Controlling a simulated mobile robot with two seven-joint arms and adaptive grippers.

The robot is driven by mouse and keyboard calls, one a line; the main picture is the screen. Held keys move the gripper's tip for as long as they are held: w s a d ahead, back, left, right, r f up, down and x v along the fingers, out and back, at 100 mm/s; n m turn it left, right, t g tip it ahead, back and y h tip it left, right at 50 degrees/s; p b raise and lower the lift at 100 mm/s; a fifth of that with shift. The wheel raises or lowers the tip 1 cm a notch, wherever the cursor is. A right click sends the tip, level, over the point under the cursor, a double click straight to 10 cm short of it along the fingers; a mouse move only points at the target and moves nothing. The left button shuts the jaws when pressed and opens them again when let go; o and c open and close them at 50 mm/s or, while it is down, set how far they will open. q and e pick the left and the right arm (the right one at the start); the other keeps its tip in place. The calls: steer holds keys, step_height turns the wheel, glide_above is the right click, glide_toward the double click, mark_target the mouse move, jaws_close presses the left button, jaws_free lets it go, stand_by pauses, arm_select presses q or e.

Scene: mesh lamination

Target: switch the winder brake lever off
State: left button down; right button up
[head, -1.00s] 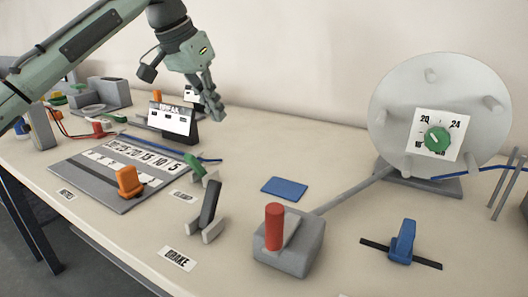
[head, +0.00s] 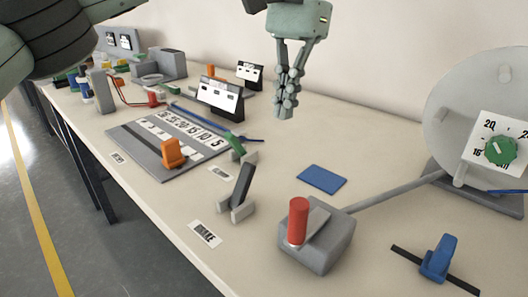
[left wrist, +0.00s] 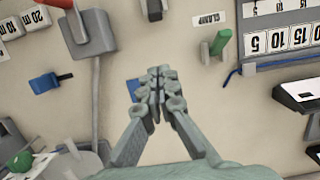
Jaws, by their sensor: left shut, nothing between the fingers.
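The brake lever (head: 242,184) is a dark, flat handle tilted upward between light grey brackets, beside a white label reading BRAKE (head: 205,234), near the table's front edge. In the left wrist view the lever's grey bracket and dark part (left wrist: 155,8) show at the top edge, partly cut off. My left gripper (head: 286,108) points down, shut and empty, above the table behind the lever and clear of it. Its fingertips (left wrist: 156,76) meet in the left wrist view, over part of the blue pad (left wrist: 133,90). My right gripper is not in view.
A grey block with a red handle (head: 299,220) stands right of the lever. A small green lever (head: 236,146) and a scale board with an orange slider (head: 173,153) lie left. The blue pad (head: 321,180) lies flat behind. A blue switch (head: 439,257) and a dial disc stand at right.

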mark_target(242, 187)
arm_select(q)
steer(key=f, duration=0.3)
steer(key=f+b, duration=0.1)
steer(key=f, duration=0.1)
steer(key=s+a+f+b, duration=0.1)
steer(key=f, duration=0.2)
steer(key=shift+a+f, duration=0.1)
steer(key=shift+f, duration=0.25)
steer(key=shift+s+a+f, duration=0.1)
steer(key=shift+s+a, duration=0.15)
steer(key=shift+a, duration=0.05)
steer(key=shift+s+a+r, duration=0.85)
steer(key=shift+s+a, duration=0.1)
steer(key=shift+s, duration=0.1)
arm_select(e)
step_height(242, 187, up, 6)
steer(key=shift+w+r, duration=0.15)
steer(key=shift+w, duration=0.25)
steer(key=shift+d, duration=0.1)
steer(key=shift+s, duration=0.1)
